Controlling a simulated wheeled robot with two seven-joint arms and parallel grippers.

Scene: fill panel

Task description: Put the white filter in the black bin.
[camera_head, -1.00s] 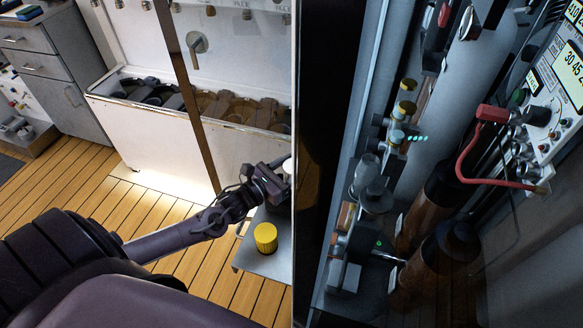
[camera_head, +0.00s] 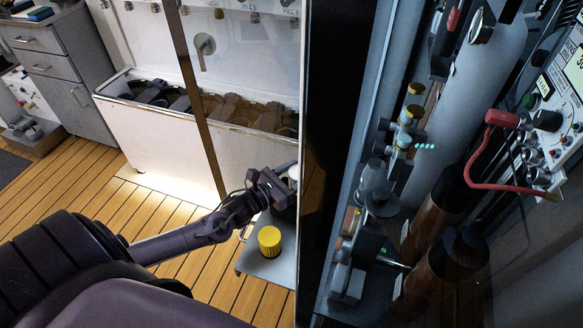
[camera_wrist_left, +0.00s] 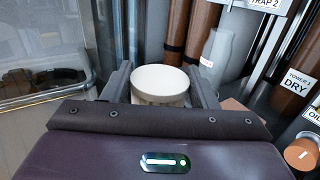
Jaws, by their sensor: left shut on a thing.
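The white filter (camera_wrist_left: 160,80), a round piece with a pale flat top, sits between the two fingers of my left gripper (camera_wrist_left: 162,88) in the left wrist view. The fingers are shut on its sides. In the head view my left gripper (camera_head: 284,187) is beside the dark panel edge, above a grey shelf. Only a small pale part of the filter (camera_head: 293,172) shows there, partly hidden by the gripper and the panel edge. I cannot make out a black bin in either view. My right gripper is not in view.
A yellow ribbed cylinder (camera_head: 269,241) stands on the grey shelf (camera_head: 262,266) just below the gripper. The dark panel edge (camera_head: 335,130) is close on the right. Brown cylinders (camera_wrist_left: 196,35) and a grey bottle (camera_wrist_left: 214,52) stand beyond the filter. Wooden floor lies left.

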